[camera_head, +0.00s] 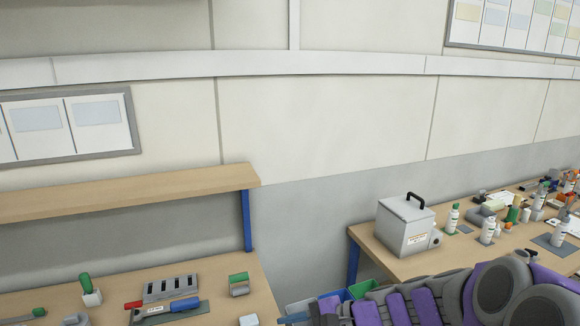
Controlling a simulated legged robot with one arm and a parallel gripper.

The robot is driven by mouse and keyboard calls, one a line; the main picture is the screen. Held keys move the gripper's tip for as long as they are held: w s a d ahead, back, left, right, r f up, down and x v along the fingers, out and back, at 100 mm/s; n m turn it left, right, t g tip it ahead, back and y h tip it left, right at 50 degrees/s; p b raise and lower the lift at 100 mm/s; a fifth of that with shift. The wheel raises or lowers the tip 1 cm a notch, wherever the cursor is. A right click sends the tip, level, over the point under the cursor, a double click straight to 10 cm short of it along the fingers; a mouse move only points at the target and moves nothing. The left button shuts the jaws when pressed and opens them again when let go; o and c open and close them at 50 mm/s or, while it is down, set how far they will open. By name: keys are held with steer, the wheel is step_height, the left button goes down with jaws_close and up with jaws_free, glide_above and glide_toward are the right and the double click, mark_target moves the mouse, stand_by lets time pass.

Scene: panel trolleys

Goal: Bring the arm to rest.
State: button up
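My arm (428,302), grey with purple parts, lies low across the bottom right of the head view. Its links run from the bottom middle to large round grey joints at the right edge. The lower part of the arm is cut off by the picture's edge. I cannot make out my gripper or its fingers in this view.
A left workbench (225,270) with a wooden shelf (130,192) holds small tools. A right workbench (375,243) holds a grey lidded box (404,228) and bottles. Blue and green bins (362,288) sit just behind my arm, between the benches.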

steer(key=s+f+n+g+h, duration=0.1)
steer(key=s+n+g+h, duration=0.4)
steer(key=s, duration=1)
steer(key=s+d+n+h, duration=0.5)
steer(key=s+d+h, duration=0.2)
steer(key=s+d, duration=0.5)
steer(key=shift+d+f+t, duration=0.35)
steer(key=shift+d+t, duration=0.05)
steer(key=shift+d, duration=0.25)
steer(key=shift+s+a, duration=0.1)
steer(key=shift+a, duration=0.05)
